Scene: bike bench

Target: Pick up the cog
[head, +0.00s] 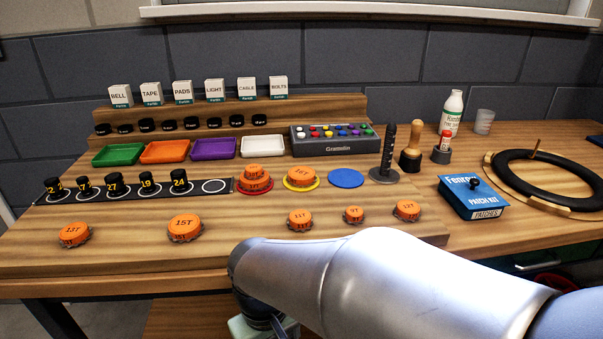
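Several orange cogs with dark toothed rims are on the wooden bench in the head view. In the front row lie the 13T cog (74,233), the 15T cog (185,228), the 11T cog (300,220), a small 9T cog (354,214) and the 12T cog (406,210). Two cogs are stacked on a red disc (255,190), and a 16T cog (301,176) lies on a yellow disc. My silver arm crosses the bottom centre, in front of the bench. My gripper's fingers do not show; the arm's end drops below the frame.
A blue disc (346,178) is bare. A dark strip (140,190) bears several black numbered pieces and white rings. Coloured trays (212,149), a Gramslin box (335,140), an upright dark post (387,155) and a blue patch kit (473,197) stand around. A tyre (515,170) lies right.

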